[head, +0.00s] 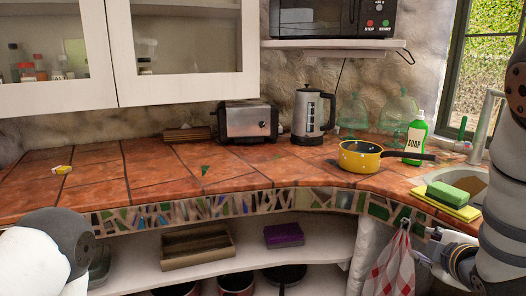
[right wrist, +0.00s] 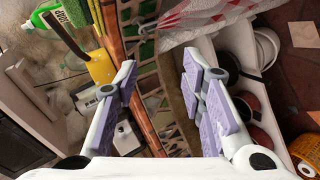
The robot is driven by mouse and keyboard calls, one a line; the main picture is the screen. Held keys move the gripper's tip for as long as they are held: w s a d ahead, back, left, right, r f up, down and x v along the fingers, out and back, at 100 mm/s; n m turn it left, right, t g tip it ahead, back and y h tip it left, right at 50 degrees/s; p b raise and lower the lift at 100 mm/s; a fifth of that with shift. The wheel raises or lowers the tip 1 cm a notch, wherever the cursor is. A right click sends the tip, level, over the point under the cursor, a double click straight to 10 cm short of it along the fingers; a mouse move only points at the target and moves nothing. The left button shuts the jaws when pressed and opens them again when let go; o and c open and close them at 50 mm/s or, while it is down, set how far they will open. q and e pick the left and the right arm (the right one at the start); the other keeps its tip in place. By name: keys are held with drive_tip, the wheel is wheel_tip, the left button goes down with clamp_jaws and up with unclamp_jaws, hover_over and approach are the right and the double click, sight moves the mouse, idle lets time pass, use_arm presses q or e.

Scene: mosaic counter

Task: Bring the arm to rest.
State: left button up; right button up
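My right gripper (head: 428,243) is low at the right in the head view, in front of the counter's edge and beside the hanging red-and-white towel (head: 392,268). In the right wrist view, its two purple-padded fingers (right wrist: 163,85) stand wide apart with nothing held between them. The towel also shows at the top of that view (right wrist: 205,16). Of my left arm, only a white link with a dark joint shows at the lower left in the head view. The left gripper is out of view.
On the tiled counter (head: 100,172) stand a toaster (head: 248,122), a kettle (head: 308,114), a yellow pan (head: 358,158), a soap bottle (head: 416,138) and sponges (head: 448,195). Shelves below hold a wooden tray (head: 197,248), a purple item (head: 284,235) and pots (head: 236,284).

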drive_tip(key=s+a+f+m+g+y, duration=0.1)
drive_tip(key=s+a+f+m+g, duration=0.2)
drive_tip(key=s+f, duration=0.55)
drive_tip(key=s+a+f+m+g, duration=0.35)
drive_tip(key=s+f, duration=0.25)
drive_tip(key=f, duration=0.5)
drive_tip(key=s+a+f+m+g, duration=0.2)
drive_tip(key=s, duration=0.5)
drive_tip(key=s+a+f+m+g+y, duration=0.1)
drive_tip(key=s+a+f+m+g, duration=0.1)
drive_tip(key=s, duration=0.6)
drive_tip(key=s+a+f+m+g+y, duration=0.1)
drive_tip(key=s+a+f+m+g, duration=0.1)
drive_tip(key=s, duration=0.6)
drive_tip(key=shift+f+g, duration=0.3)
drive_tip(key=shift+g, duration=0.15)
drive_tip(key=shift+a, duration=0.1)
